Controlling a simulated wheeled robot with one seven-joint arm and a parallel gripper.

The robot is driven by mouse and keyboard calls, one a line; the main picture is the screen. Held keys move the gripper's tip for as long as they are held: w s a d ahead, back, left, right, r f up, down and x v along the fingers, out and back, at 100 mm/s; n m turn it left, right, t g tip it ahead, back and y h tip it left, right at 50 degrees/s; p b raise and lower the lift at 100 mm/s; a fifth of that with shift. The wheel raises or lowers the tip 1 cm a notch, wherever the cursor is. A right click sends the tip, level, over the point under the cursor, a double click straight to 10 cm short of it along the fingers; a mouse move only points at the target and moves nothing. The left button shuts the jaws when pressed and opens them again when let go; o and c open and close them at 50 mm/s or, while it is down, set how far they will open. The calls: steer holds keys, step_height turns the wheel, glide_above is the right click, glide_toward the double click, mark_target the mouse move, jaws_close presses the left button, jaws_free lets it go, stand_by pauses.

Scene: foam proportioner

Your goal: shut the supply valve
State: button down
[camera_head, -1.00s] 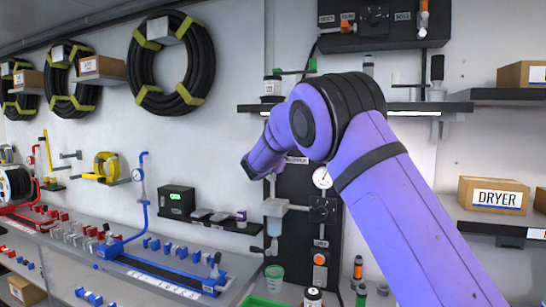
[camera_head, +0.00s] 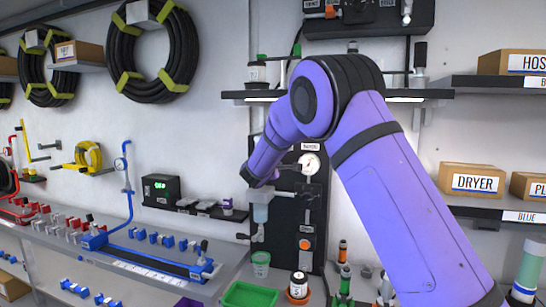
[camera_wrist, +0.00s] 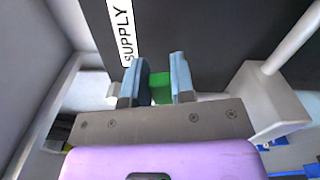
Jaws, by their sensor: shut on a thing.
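The supply valve shows as a green handle (camera_wrist: 161,88) in the wrist view, in front of a dark panel beside a white SUPPLY label (camera_wrist: 121,32). My gripper (camera_wrist: 157,84) has one finger on each side of the green handle and is shut on it. In the head view the black proportioner panel (camera_head: 288,222) hangs on the wall, with a round gauge (camera_head: 310,163) near its top. My purple arm reaches across to its upper left. The fingers and the green handle cannot be made out there.
A pale block with a pipe (camera_wrist: 262,95) stands close right of my gripper in the wrist view. In the head view a shelf (camera_head: 240,97) runs above the panel. A green tray (camera_head: 249,295), an orange-capped bottle (camera_head: 342,252) and other containers stand below.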

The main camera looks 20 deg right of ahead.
steer(key=shift+f+m, duration=0.95)
steer(key=shift+m, duration=0.25)
steer(key=shift+f, duration=0.1)
steer(key=c, duration=1)
jaws_free()
steer(key=shift+o, duration=0.2)
steer(key=shift+s, duration=0.1)
steer(key=v, duration=1)
steer(key=shift+s+a, duration=0.2)
steer(key=shift+s, duration=0.1)
steer(key=shift+d, duration=0.1)
